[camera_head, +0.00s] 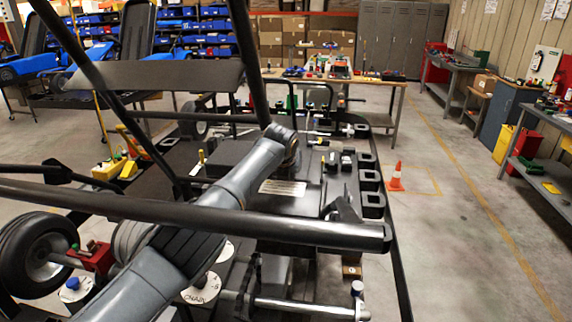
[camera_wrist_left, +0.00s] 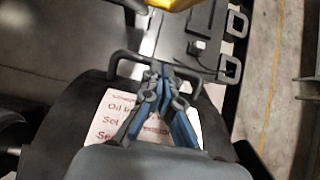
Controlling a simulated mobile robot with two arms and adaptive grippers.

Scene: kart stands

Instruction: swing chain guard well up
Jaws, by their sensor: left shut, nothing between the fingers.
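My left gripper (camera_wrist_left: 164,70) is shut with nothing between its blue-grey fingers. Its fingertips are at a black bar-like handle (camera_wrist_left: 116,64) in the left wrist view; I cannot tell whether they touch it. Below the handle is a dark cover (camera_wrist_left: 75,95), which looks like the chain guard, though I cannot be sure. A white printed card (camera_wrist_left: 103,122) lies under the fingers, partly hidden by them. In the head view my left arm reaches over the kart stand, and its fingers cannot be made out. My right gripper is not in view.
Thick black frame tubes (camera_head: 320,233) cross close in front of the arm. Square black brackets (camera_head: 371,180) line the stand's right edge. An orange cone (camera_head: 396,176) stands on the open floor at right. A workbench (camera_head: 385,82) with tools stands behind.

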